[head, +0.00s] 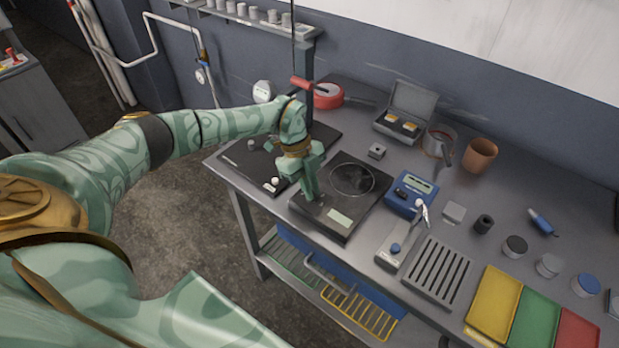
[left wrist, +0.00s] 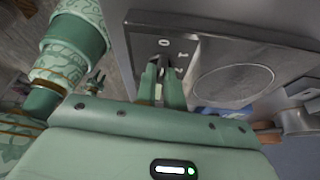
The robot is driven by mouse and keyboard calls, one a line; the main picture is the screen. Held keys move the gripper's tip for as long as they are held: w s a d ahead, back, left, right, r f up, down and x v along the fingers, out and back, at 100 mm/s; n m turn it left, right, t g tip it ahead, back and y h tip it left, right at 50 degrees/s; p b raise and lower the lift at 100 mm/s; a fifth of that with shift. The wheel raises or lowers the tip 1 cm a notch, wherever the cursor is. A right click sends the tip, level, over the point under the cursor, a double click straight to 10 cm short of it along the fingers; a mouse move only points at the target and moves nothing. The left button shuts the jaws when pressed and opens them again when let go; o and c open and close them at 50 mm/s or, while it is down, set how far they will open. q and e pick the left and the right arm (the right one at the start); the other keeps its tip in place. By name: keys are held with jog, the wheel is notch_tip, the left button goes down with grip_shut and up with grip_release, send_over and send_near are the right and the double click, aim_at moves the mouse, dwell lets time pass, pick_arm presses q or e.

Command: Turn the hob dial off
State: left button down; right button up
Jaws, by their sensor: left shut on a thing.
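The hob (head: 365,205) is a dark flat unit with a round ring on top and a pale label on its front strip. It stands on the grey bench and also shows in the left wrist view (left wrist: 285,60). My left gripper (head: 311,192) points down at the hob's front left corner. In the left wrist view, its two fingers (left wrist: 163,72) are close together over the control strip, near small white marks. It is shut on the hob dial, which the fingers mostly hide.
A dark plate (head: 238,160) with small knobs lies left of the hob. A red pan (head: 328,96) sits behind. A blue meter (head: 405,200) stands close right of the hob. Yellow, green and red trays (head: 493,298) lie at the front right.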

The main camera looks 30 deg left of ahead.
pick_arm(q)
jog(key=shift+r+n+t+p, duration=0.1)
jog(key=shift+n+t+p, duration=0.2)
jog(key=shift+n+p, duration=0.6)
jog(key=c, duration=1.5)
grip_release()
jog(key=v, duration=1.6)
jog(key=shift+a+p, duration=0.15)
jog(key=shift+p, duration=0.3)
